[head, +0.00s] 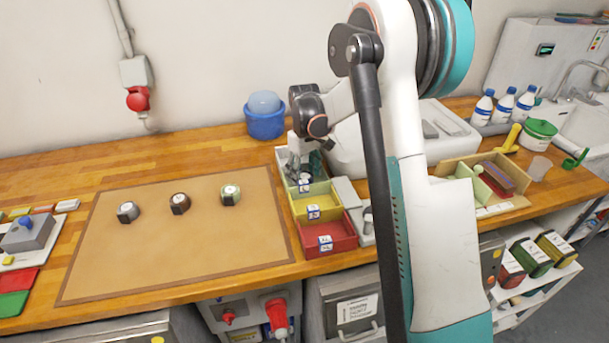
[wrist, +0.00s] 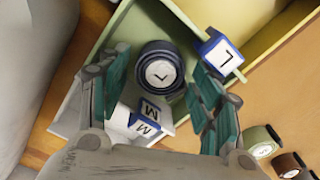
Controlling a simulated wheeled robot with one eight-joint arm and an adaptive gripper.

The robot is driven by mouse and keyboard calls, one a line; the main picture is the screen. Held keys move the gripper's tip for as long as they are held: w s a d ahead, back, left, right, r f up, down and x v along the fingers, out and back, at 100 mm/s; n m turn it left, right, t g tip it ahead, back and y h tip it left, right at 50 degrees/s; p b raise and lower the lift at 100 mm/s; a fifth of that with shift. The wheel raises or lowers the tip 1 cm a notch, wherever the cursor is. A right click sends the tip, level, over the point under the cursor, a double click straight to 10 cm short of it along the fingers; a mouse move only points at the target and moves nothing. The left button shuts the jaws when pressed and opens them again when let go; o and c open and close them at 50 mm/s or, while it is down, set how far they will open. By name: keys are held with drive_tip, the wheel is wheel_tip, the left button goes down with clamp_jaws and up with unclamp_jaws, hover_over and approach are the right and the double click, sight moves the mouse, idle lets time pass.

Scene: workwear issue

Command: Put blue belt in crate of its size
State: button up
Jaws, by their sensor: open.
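The blue belt (wrist: 158,72) is a dark blue roll with a pale round tag. In the wrist view it lies inside the green crate (wrist: 92,62), between my spread fingers. The mark on its tag is not surely readable. My gripper (wrist: 160,95) is open around the belt; it also shows over the green crate in the head view (head: 303,165). The green crate's label (wrist: 143,120) reads M. The yellow crate (head: 318,200) beside it has a label (wrist: 222,55) reading L. The red crate (head: 335,236) is nearest the bench's front edge; its label is too small to read.
A dark grey belt (head: 128,211), a brown belt (head: 180,203) and an olive belt (head: 230,194) stand on the brown mat (head: 190,250). A blue tub (head: 265,122) is behind the crates. A grey block (head: 348,192) stands right of the crates.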

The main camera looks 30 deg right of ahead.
sight(304, 176)
wheel_tip(304, 176, up, 11)
drive_tip(key=p, duration=0.3)
drive_tip(key=s+a+r+t, duration=0.2)
drive_tip(key=s+a+r, duration=0.2)
drive_tip(key=s+r, duration=0.3)
drive_tip(key=s+a+m+t, duration=0.1)
drive_tip(key=s+a, duration=0.2)
drive_tip(key=s, duration=0.4)
drive_tip(key=s+a+m+t, duration=0.1)
drive_tip(key=s+a+t, duration=0.1)
drive_tip(key=s, duration=0.6)
drive_tip(key=s+a+r+m+t, duration=0.1)
drive_tip(key=s+a, duration=0.3)
drive_tip(key=s, duration=0.4)
drive_tip(key=shift+s+a+t, duration=0.25)
drive_tip(key=shift+t, duration=0.35)
drive_tip(key=shift+b, duration=0.3)
drive_tip(key=shift+f+b, duration=0.4)
